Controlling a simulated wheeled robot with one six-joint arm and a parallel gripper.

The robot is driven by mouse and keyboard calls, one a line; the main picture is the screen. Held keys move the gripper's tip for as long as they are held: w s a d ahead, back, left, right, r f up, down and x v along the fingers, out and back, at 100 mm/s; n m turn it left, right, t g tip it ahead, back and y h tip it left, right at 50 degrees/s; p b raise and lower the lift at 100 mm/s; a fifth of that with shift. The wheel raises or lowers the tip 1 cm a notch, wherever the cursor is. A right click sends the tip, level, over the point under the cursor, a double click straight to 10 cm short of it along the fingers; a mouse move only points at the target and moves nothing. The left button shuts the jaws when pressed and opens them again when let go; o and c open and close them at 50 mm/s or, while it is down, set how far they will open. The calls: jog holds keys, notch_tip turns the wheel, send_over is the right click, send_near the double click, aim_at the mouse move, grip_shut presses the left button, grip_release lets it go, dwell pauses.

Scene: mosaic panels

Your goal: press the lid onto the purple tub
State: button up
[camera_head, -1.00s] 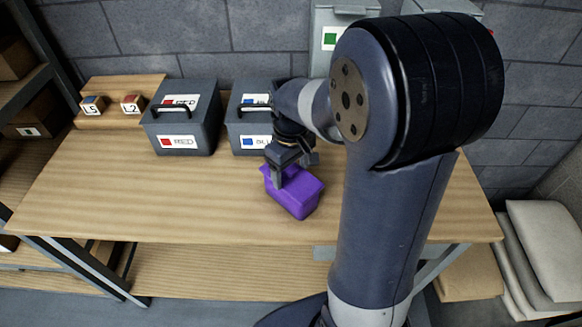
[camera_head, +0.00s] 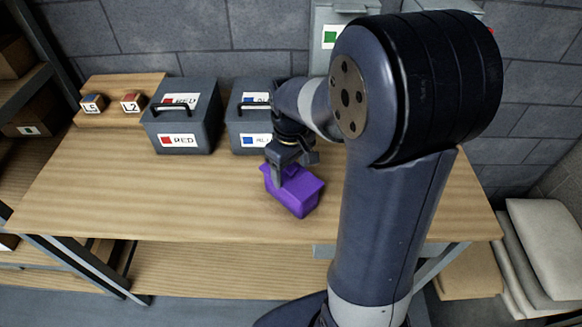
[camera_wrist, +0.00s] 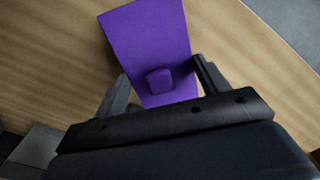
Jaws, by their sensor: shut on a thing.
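The purple tub (camera_head: 293,199) stands on the wooden table, right of the table's middle. A purple lid (camera_head: 305,184) lies over its top; whether it is fully seated I cannot tell. In the wrist view the flat purple lid (camera_wrist: 145,40) fills the upper middle, with a small raised purple knob (camera_wrist: 160,79) near its lower edge. My gripper (camera_head: 282,172) is at the lid's left end from above, its fingers on either side of the knob. It also shows in the wrist view (camera_wrist: 162,86). The fingers partly hide the near end of the lid.
A grey RED box (camera_head: 182,118) and a grey BLUE box (camera_head: 246,125) with black handles stand behind the tub. Two small labelled blocks (camera_head: 92,103) sit on a wooden riser at the back left. The table's left and front (camera_head: 150,200) are clear.

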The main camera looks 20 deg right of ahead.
jog(key=shift+f+b, duration=0.3)
jog(key=shift+f, duration=0.25)
dwell(0.8)
dwell(0.3)
jog(key=o, duration=1)
jog(key=shift+o, duration=0.6)
jog(key=shift+r, duration=0.1)
jog(key=shift+r+p, duration=2.95)
jog(key=shift+r, duration=0.55)
jog(key=shift+c, duration=0.4)
grip_shut()
